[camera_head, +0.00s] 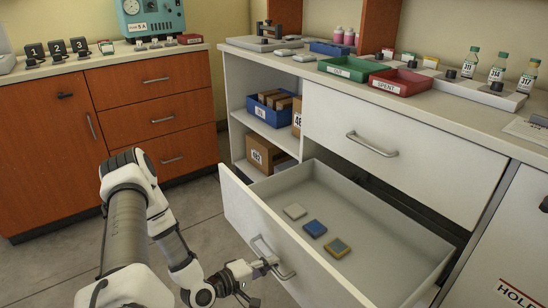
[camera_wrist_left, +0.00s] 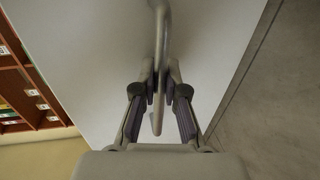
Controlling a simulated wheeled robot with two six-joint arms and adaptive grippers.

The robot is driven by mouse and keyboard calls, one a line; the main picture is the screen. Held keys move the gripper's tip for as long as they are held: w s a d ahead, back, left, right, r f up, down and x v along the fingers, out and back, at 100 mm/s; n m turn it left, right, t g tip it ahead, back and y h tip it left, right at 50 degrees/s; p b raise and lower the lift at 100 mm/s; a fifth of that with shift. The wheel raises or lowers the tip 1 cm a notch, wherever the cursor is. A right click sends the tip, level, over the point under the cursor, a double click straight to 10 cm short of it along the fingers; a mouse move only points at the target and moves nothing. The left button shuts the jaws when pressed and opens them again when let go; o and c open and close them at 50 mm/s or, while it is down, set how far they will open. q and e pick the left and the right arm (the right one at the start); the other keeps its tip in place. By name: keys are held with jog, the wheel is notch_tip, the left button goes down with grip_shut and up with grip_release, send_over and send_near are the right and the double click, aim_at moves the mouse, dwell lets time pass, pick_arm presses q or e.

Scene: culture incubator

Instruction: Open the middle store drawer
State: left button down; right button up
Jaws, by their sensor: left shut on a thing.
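A white drawer (camera_head: 290,245) below another white drawer in the right-hand cabinet stands pulled well out. Its inside shows a pale block (camera_head: 295,211), a blue block (camera_head: 315,228) and a yellow-edged block (camera_head: 337,248) on the floor. My left gripper (camera_head: 268,263) is at the drawer's front, shut on its grey bar handle (camera_head: 284,268). In the left wrist view, the fingers (camera_wrist_left: 160,88) close on both sides of the handle (camera_wrist_left: 160,40), with the white front behind. My right gripper is not in view.
The upper white drawer (camera_head: 400,155) is shut. Open shelves with a blue bin (camera_head: 272,114) and boxes are left of the drawers. The counter above holds a green tray (camera_head: 350,68), a red tray (camera_head: 400,82) and several bottles. An orange cabinet (camera_head: 140,115) stands at left; grey floor lies between.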

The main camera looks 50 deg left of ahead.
pick_arm(q)
jog(key=c, duration=1.2)
grip_release()
